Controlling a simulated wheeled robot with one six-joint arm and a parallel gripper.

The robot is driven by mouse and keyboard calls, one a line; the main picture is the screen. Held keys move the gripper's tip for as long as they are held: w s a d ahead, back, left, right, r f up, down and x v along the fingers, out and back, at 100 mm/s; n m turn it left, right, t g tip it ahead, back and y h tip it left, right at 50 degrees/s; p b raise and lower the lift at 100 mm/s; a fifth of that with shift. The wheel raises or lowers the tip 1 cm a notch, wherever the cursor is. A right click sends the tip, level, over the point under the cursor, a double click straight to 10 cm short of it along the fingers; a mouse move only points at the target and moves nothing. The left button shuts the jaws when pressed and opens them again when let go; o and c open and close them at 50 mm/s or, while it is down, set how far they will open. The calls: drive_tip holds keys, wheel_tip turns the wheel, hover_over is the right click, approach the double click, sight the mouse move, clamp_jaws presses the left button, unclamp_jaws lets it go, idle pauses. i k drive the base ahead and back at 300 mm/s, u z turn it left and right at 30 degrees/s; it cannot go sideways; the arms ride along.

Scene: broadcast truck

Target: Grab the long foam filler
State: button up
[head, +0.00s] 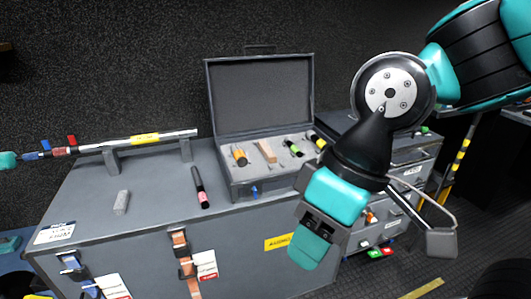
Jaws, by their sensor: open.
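A small light grey, speckled block (122,201) lies on the left part of the grey case's top; it looks like the foam filler. It lies flat with clear space around it. My gripper (311,236) hangs in front of the case, well to the right of the block and apart from it. It is open with nothing seen in it. Its fingers are partly hidden by its own body.
A black and red cylinder (201,188) lies right of the block. An open case (261,97) with several small items stands on the large grey case (95,230). A raised rail (150,138) runs along the back left. Drawers (407,172) stand at right.

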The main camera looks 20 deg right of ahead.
sight(266, 149)
drive_tip(key=u, duration=0.3)
drive_tip(key=i, duration=1.5)
drive_tip(key=z, duration=0.35)
